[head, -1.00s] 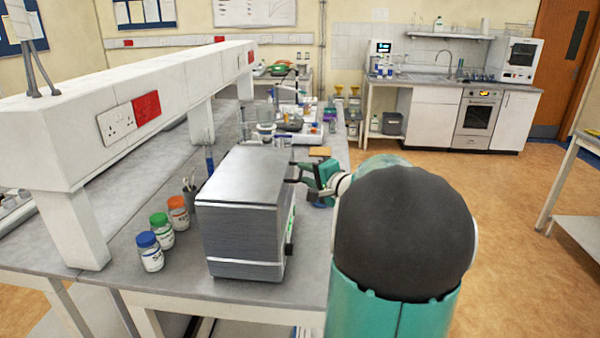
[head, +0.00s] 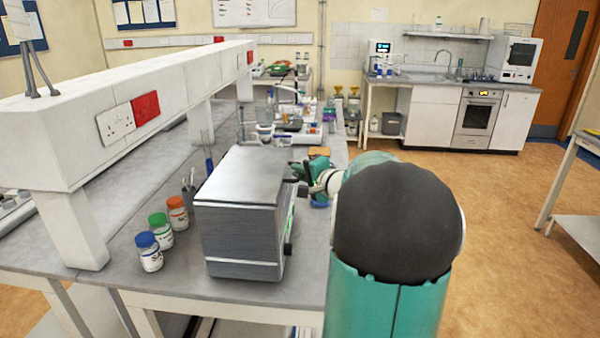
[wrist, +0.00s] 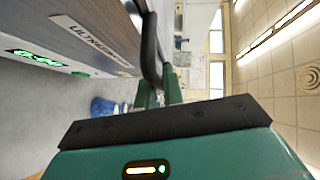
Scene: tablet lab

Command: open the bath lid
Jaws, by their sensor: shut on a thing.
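The bath (head: 243,240) is a grey brushed-metal box on the bench left of my arm. Its lid (head: 245,175) lies flat on top, and I see no clear gap under it. A dark bar handle (head: 291,181) sticks out on its right side. In the wrist view the handle (wrist: 150,48) curves down between the fingers of my gripper (wrist: 159,92), which is shut on it. The gripper also shows in the head view (head: 305,183), partly hidden by my arm. The wrist view shows the bath's label and a lit green display (wrist: 37,58).
Jars with blue (head: 148,251), green and orange lids stand left of the bath, with a dark pot (head: 190,190) of tools behind them. A white raised shelf with sockets (head: 60,140) runs along the left. More lab gear stands farther back. The floor at right is clear.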

